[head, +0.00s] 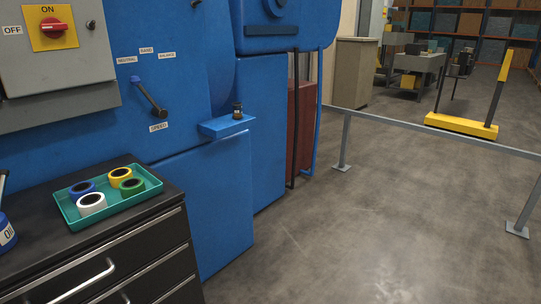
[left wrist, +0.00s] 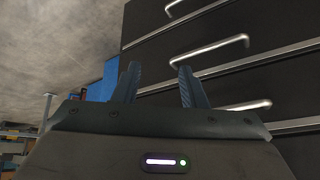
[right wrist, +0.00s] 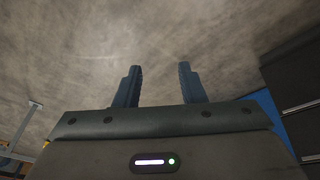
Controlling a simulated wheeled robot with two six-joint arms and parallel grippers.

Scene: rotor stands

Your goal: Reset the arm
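My left gripper (left wrist: 158,85) is open and empty in the left wrist view, with dark drawer fronts and silver handles behind its fingers. My right gripper (right wrist: 160,86) is open and empty in the right wrist view, over bare grey floor. Neither gripper shows in the head view. No object lies between the fingers of either one.
A blue machine (head: 205,150) with a speed lever (head: 150,97) and a red switch (head: 53,28) stands at left. A teal tray (head: 150,193) of tape rolls sits on a black drawer cabinet (head: 110,260). A grey rail (head: 430,134) crosses the right; floor before it is clear.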

